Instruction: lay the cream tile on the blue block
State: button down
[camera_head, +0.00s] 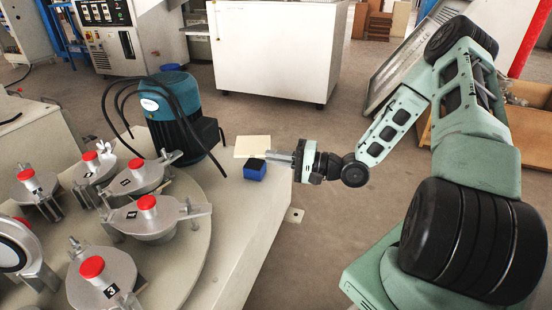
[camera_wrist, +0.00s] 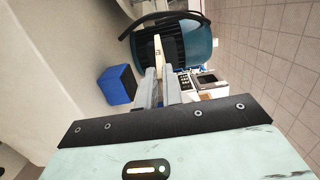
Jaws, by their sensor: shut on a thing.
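The cream tile (camera_head: 252,143) is a thin pale square, held by its edge in my gripper (camera_head: 272,157). In the wrist view the tile (camera_wrist: 158,48) shows as a narrow cream strip between the fingertips (camera_wrist: 159,78). The blue block (camera_head: 255,173) sits on the machine table near its right edge, with a dark top. In the head view the tile appears just behind the block, and my fingers partly pass over the block's far side. The wrist view shows the block (camera_wrist: 117,85) left of the fingers, apart from the tile. The tile's exact height is unclear.
A teal motor (camera_head: 170,98) with black hoses stands on the table (camera_head: 236,225) left of the tile. A round plate with several red-knobbed metal fixtures (camera_head: 146,215) lies at front left. A white cabinet (camera_head: 275,60) stands behind, across open floor.

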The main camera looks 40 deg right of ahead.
notch_tip(320, 180, down, 2)
jog(key=shift+b, duration=0.75)
jog(key=shift+f, duration=1.45)
jog(key=shift+f+p, duration=0.3)
jog(key=shift+p, duration=0.1)
jog(key=c, duration=1.2)
grip_release()
jog(key=shift+s, duration=0.1)
jog(key=shift+c, duration=0.2)
jog(key=shift+d, duration=0.15)
jog(key=shift+p+v, duration=0.8)
jog(key=shift+v, duration=1.6)
